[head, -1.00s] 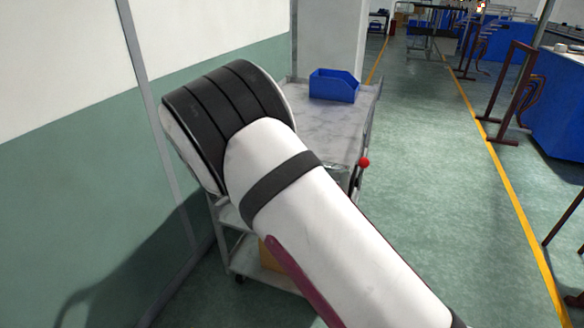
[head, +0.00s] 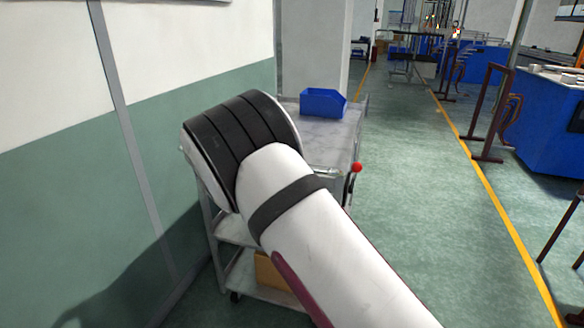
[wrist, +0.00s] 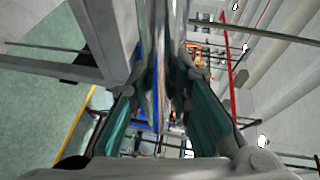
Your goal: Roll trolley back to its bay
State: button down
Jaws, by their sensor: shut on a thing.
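The trolley (head: 340,140) stands by the left wall in the head view, with a grey top and lower shelves. A blue bin (head: 322,102) sits on its top, and a tan box (head: 268,272) is on the bottom shelf, partly hidden by my arm. My gripper (wrist: 160,78) is hidden behind my arm in the head view. In the wrist view its fingers are shut on a shiny metal bar (wrist: 162,30), apparently the trolley's handle. A red knob (head: 357,167) shows at the trolley's near right corner.
The green wall (head: 70,190) runs close along the left, and a white pillar (head: 315,45) stands beyond the trolley. Open floor (head: 410,180) lies to the right, up to a yellow line (head: 490,190). Brown frames (head: 492,110) and blue cabinets (head: 545,125) stand past it.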

jog(key=c, duration=1.4)
grip_release()
jog(key=shift+w+d, duration=0.15)
jog(key=shift+w, duration=0.05)
jog(key=shift+c, duration=0.2)
jog(key=shift+s, duration=0.1)
jog(key=v, duration=1.2)
jog(key=shift+r, duration=0.1)
